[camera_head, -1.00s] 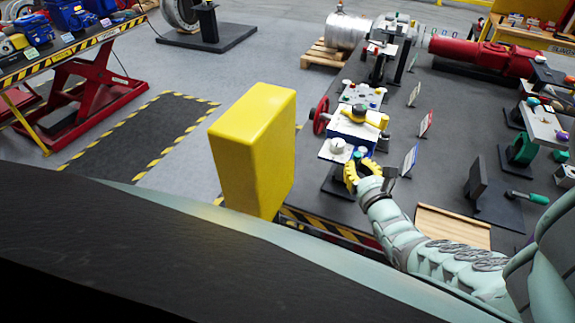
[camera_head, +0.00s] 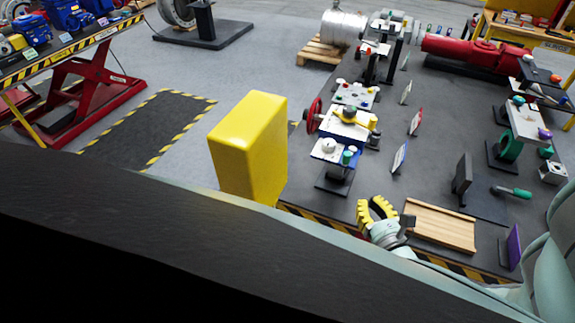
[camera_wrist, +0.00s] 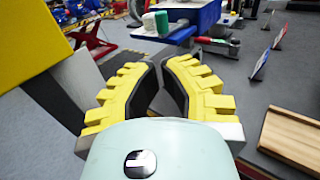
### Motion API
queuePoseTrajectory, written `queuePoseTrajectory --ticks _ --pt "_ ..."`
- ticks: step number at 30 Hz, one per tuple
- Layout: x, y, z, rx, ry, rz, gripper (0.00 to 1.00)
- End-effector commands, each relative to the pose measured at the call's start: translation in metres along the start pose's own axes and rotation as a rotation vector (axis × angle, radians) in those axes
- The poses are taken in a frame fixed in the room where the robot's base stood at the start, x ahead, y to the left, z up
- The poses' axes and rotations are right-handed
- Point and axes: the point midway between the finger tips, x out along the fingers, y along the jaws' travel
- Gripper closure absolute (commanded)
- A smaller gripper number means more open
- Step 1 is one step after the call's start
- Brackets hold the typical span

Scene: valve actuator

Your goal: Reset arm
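My gripper (camera_head: 371,204) has yellow ribbed fingers and is at the near edge of the dark table, left of the wooden tray. In the wrist view my gripper (camera_wrist: 161,68) shows its two fingers with dark inner pads apart and nothing between them. The blue and white valve actuator (camera_head: 347,124) with its red handwheel (camera_head: 313,115) stands beyond the gripper and clear of it. A small panel with a white knob (camera_head: 329,145) and a green knob (camera_head: 346,157) is at its near end. The green and white knobs also show in the wrist view (camera_wrist: 156,22).
A tall yellow block (camera_head: 250,150) stands left of the table (camera_head: 425,165). The wooden tray (camera_head: 440,224) is just right of my gripper. Small upright cards (camera_head: 399,157), a black stand with a green handle (camera_head: 515,192) and a purple plate (camera_head: 512,247) are farther right.

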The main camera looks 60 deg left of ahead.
Motion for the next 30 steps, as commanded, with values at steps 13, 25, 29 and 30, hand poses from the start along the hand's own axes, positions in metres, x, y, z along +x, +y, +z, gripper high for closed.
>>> queuePoseTrajectory --ticks 13,25,29,30 --pt "-0.009 0.001 -0.01 -0.021 0.042 0.009 1.0" --pt "-0.123 -0.045 -0.189 -0.544 0.969 0.124 1.0" --pt "-0.195 -0.105 -0.201 -0.803 1.326 0.082 1.0" --pt "-0.215 -0.124 -0.195 -0.887 1.429 0.058 1.0"
